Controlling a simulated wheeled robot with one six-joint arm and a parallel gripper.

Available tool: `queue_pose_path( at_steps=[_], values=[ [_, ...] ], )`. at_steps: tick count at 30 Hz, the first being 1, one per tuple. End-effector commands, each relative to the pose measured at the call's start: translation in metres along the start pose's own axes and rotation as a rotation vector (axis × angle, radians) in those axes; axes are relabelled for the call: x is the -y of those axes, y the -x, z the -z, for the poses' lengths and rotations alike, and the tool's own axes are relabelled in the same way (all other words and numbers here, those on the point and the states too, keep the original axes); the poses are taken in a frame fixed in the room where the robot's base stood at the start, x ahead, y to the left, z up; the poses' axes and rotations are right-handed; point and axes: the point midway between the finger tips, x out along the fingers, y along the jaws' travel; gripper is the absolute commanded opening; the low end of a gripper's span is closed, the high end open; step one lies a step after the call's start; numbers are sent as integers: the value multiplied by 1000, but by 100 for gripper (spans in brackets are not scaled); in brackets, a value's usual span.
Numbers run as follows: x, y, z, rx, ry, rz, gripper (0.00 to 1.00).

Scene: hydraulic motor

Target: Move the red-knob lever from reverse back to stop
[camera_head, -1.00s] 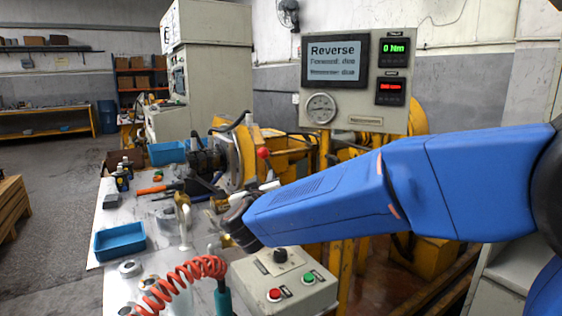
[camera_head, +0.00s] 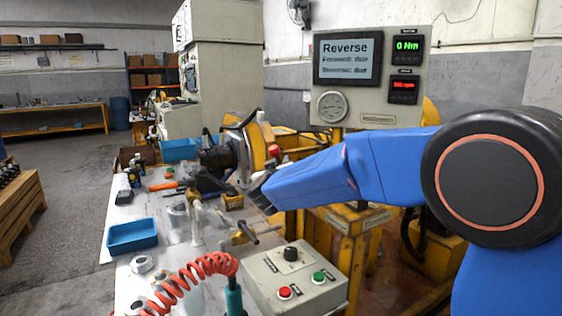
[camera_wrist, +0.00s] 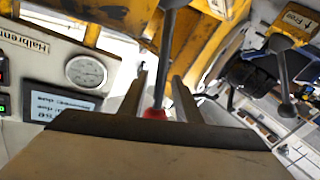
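The lever's red knob (camera_head: 274,151) shows just above the end of my blue arm in the head view. In the wrist view, the red knob (camera_wrist: 154,113) sits low between my two fingers, partly hidden by the gripper body. Its grey rod (camera_wrist: 164,60) runs up from it in the picture. My gripper (camera_wrist: 160,92) is open, with one finger on each side of the rod and a visible gap on the right. Contact with the knob cannot be made out. The display (camera_head: 347,58) reads "Reverse". My fingers are not clear in the head view.
A second lever (camera_wrist: 281,65) with a grey ball end stands to the right in the wrist view. A control box (camera_head: 292,278) with red and green buttons, a red coiled hose (camera_head: 190,280) and a blue tray (camera_head: 133,237) are on the bench. A gauge (camera_head: 332,106) sits below the display.

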Motion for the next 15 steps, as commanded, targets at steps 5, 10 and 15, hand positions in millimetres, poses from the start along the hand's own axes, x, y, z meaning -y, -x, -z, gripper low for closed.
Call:
queue_pose_path(
  at_steps=[5,10,15],
  values=[
    [0,-24,0,0,0,-1,30],
    [0,-34,0,0,0,-1,30],
    [0,-36,0,-1,0,0,30]
  ],
)
